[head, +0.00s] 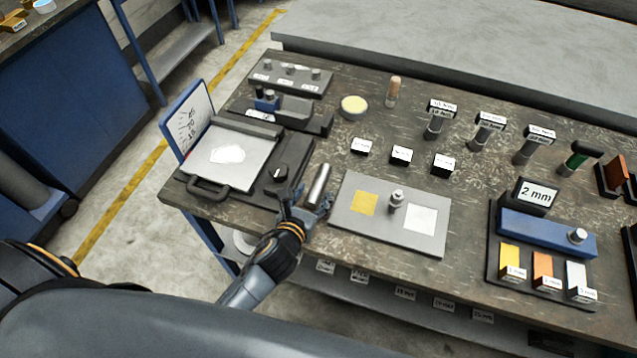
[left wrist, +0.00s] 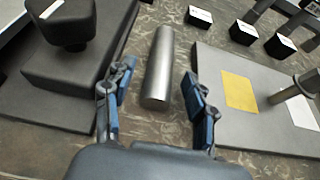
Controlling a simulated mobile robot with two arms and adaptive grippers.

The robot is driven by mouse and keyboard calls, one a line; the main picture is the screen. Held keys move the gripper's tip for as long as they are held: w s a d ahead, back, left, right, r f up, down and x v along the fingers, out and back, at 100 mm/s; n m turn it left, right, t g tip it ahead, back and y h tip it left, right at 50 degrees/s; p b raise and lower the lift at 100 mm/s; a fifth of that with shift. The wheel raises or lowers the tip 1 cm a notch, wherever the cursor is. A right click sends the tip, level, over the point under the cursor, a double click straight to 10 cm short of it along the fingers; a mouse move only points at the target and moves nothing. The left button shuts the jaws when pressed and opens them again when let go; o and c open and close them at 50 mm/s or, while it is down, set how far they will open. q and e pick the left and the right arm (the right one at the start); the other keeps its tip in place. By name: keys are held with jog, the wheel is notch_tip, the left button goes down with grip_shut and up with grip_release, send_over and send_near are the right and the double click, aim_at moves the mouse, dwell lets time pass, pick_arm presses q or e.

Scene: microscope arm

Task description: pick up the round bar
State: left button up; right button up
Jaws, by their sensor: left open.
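The round bar (head: 319,186) is a plain grey metal cylinder lying on the worn workbench, between the black device on the left and the grey plate on the right. In the left wrist view the bar (left wrist: 159,68) lies lengthwise, its near end between the fingertips. My left gripper (head: 306,203) is at the bar's near end, open, with one blue-padded finger on each side. In the left wrist view the gripper (left wrist: 155,95) shows a gap between each finger and the bar. My right gripper is not in view.
A grey plate (head: 420,240) with a yellow square and a white square lies close right of the bar. A black device with a knob (head: 278,174) stands close left. Small labelled blocks (head: 401,155) stand beyond. Bare bench lies beyond the bar.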

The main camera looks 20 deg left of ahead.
pick_arm(q)
jog(key=shift+x, duration=0.9)
jog(key=shift+s, duration=0.1)
grip_shut()
